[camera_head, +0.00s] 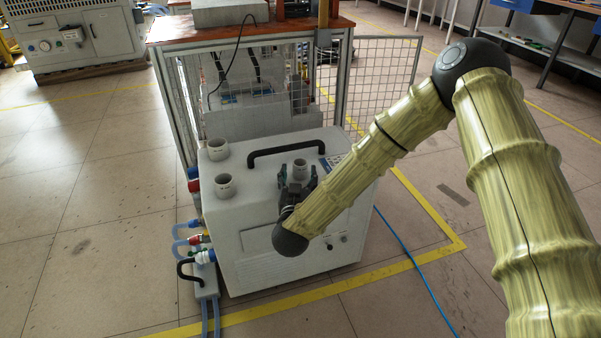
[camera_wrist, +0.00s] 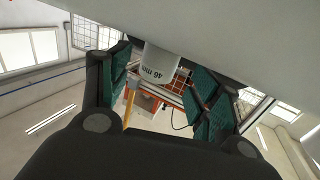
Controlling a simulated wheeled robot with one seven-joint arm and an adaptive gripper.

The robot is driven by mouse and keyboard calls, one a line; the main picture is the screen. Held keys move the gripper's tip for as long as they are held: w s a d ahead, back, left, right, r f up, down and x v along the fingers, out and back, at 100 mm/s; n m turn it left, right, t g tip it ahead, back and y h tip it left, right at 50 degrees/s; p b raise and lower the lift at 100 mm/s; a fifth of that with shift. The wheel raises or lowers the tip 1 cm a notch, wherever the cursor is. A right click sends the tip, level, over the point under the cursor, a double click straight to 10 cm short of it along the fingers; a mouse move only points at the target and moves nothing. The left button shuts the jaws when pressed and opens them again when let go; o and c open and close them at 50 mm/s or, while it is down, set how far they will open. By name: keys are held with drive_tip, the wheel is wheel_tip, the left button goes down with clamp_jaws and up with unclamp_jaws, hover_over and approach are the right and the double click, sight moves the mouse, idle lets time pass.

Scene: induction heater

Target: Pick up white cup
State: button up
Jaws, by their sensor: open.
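Three white cups stand on top of the white heater box (camera_head: 290,260): a back left cup (camera_head: 217,149), a front left cup (camera_head: 226,186) and a right cup (camera_head: 300,167). My gripper (camera_head: 299,184) is at the front of the right cup, low over the box's front top edge. In the wrist view that cup (camera_wrist: 160,62) shows "46 mm" lettering and lies between the two open fingers (camera_wrist: 163,80) in the picture. I cannot tell whether either finger touches it. The lower part of the cup is partly hidden by my gripper in the head view.
A black handle (camera_head: 298,147) arches over the box top just behind the right cup. A mesh fence (camera_head: 385,80) and a wooden-topped table (camera_head: 170,29) stand behind. Hoses and a valve block (camera_head: 206,279) are at the box's left. Floor at left is clear.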

sight(300, 169)
drive_tip(key=shift+w+d+r+b, duration=0.15)
drive_tip(key=shift+w+b, duration=0.35)
drive_tip(key=shift+w, duration=0.7)
drive_tip(key=shift+w+d+r+b, duration=0.15)
drive_tip(key=shift+w+b, duration=0.35)
drive_tip(key=shift+w, duration=0.65)
drive_tip(key=c, duration=1.3)
drive_tip(key=shift+o, duration=0.2)
